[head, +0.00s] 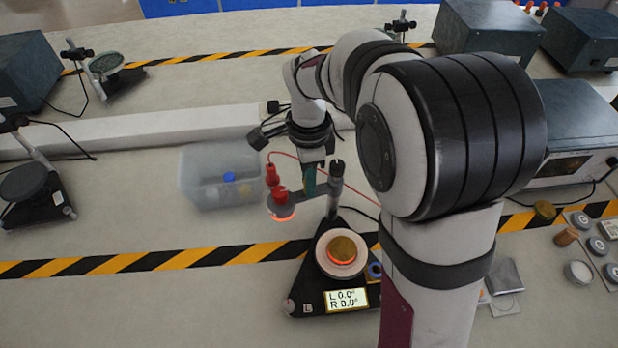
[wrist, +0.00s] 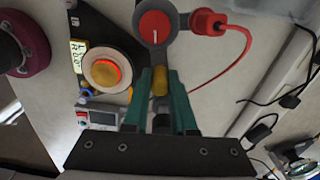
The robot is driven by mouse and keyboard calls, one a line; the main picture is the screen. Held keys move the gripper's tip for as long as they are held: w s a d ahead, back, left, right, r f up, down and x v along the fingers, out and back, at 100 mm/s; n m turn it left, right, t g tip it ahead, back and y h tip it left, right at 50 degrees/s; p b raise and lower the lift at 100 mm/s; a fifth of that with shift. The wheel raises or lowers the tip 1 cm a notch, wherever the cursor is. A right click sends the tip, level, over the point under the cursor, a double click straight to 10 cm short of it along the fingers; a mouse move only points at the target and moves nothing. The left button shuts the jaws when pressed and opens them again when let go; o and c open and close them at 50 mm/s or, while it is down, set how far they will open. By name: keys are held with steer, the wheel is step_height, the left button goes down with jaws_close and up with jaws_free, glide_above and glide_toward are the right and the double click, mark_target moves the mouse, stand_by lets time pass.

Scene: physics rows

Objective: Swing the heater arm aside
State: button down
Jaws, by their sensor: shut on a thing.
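The heater arm's head (head: 281,205), with a red knob and an orange glow under its rim, stands out to the left of its post (head: 334,190) in the head view. In the wrist view the heater head (wrist: 153,27) is just beyond my fingertips. My gripper (head: 310,182) has teal fingers, seen in the wrist view (wrist: 162,85) closed around a small yellow piece (wrist: 160,80) that appears to be part of the heater arm. The brass disc (head: 341,249) sits uncovered on the round plate of the black base and glows orange, also in the wrist view (wrist: 104,72).
A red lead (wrist: 245,45) runs from a red plug by the heater. The base carries a display (head: 346,299) reading L 0.0°, R 0.0°. A clear plastic bin (head: 205,185) stands left of the heater. Small parts lie right, near a tan cylinder (head: 566,237).

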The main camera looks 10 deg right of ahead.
steer(key=shift+w, duration=0.1)
steer(key=c, duration=0.7)
jaws_free()
step_height(320, 180, up, 16)
steer(key=shift+f, duration=0.1)
steer(key=s+f+n, duration=0.3)
steer(key=s, duration=0.5)
steer(key=s+d+f+n+y, duration=0.1)
steer(key=s+f+n, duration=0.3)
steer(key=s, duration=0.4)
steer(key=s+d+f+n, duration=0.1)
steer(key=s+f+n, duration=0.3)
steer(key=s, duration=0.4)
steer(key=shift+s+f+y, duration=0.1)
steer(key=shift+s+y, duration=0.1)
steer(key=shift+y, duration=0.2)
